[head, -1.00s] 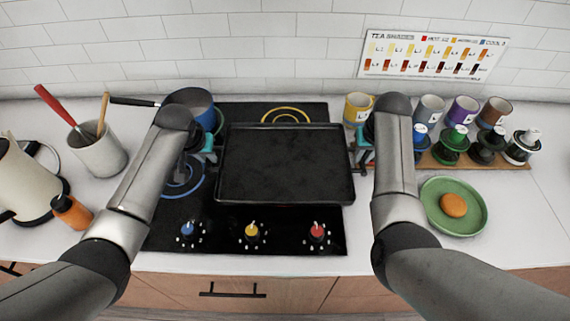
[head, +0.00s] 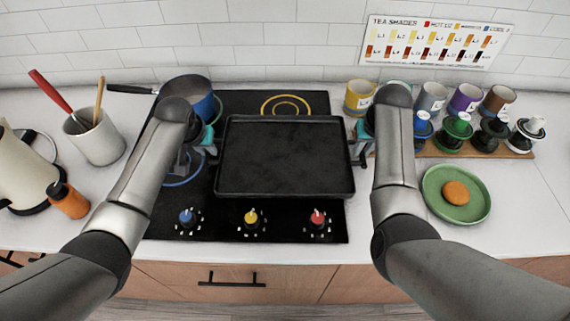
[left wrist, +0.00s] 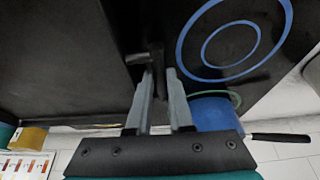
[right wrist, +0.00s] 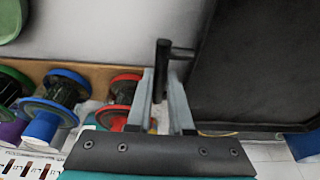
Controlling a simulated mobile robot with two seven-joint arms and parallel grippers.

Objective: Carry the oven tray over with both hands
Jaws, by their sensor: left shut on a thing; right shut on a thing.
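The black oven tray (head: 285,160) is over the black cooktop in the head view, held between my two arms. It also shows at the left of the left wrist view (left wrist: 60,60) and at the right of the right wrist view (right wrist: 270,65). My left gripper (head: 209,140) is at the tray's left side, and its fingers (left wrist: 158,85) are shut on the handle there. My right gripper (head: 362,138) is at the right side, and its fingers (right wrist: 163,85) are shut on that handle. Whether the tray touches the cooktop is hard to tell.
A blue pot (head: 195,90) stands behind my left arm. Cups (head: 432,98) and a green plate (head: 470,205) are at the right. Control knobs (head: 251,217) line the cooktop front.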

